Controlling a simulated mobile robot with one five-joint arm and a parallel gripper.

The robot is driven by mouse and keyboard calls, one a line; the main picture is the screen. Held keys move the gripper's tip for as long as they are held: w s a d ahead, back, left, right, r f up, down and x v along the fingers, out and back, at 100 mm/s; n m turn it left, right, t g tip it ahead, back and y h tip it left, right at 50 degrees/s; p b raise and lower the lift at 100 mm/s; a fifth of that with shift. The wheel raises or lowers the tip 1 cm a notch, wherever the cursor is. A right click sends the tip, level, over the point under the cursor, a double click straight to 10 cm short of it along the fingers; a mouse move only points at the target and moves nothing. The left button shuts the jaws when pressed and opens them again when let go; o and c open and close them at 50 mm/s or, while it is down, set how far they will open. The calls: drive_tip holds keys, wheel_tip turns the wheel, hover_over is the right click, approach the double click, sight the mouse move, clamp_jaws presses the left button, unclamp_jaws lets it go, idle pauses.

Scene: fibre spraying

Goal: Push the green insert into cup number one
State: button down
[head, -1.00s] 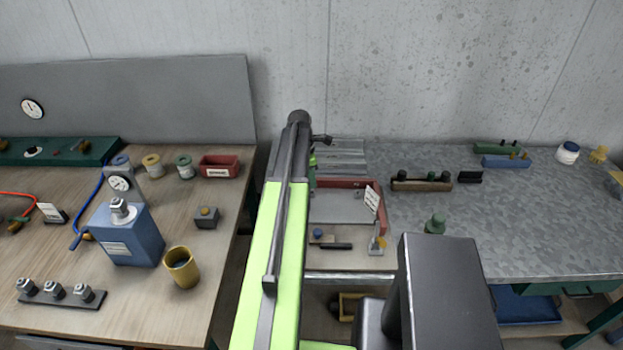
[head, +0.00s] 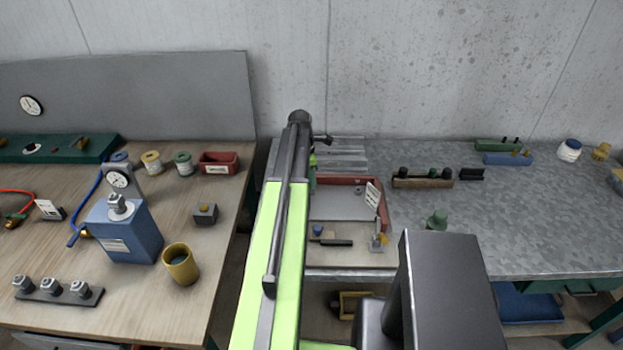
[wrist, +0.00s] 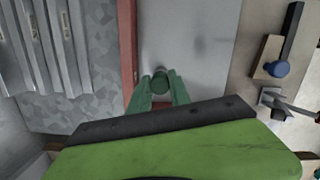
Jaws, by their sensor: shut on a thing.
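My gripper (wrist: 160,92) shows in the wrist view with its two green fingers close together on a small dark green round piece (wrist: 160,84), which looks like the green insert. The piece is over or near the grey surface of the red-edged tray, and I cannot tell whether it touches. I cannot make out a number on any cup, so cup number one cannot be picked out.
The red-edged tray (head: 383,216) lies on the metal bench (head: 500,225), with a white tag and small parts near it. A green knobbed part (head: 437,220) stands to its right. The wooden bench at left holds a yellow cup (head: 180,264), a blue block (head: 125,235) and several spools.

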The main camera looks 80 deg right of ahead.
drive_tip(key=shift+f+b, duration=0.75)
drive_tip(key=shift+f, duration=0.05)
drive_tip(key=c, duration=1.1)
unclamp_jaws()
drive_tip(key=w+r+p, duration=0.1)
drive_tip(key=r+p, duration=1)
drive_tip(key=w+a+r+p, duration=0.1)
drive_tip(key=r+p, duration=0.5)
drive_tip(key=shift+w+r, duration=0.1)
drive_tip(key=shift+w, duration=0.2)
drive_tip(key=shift+d, duration=0.1)
drive_tip(key=shift+s, duration=0.1)
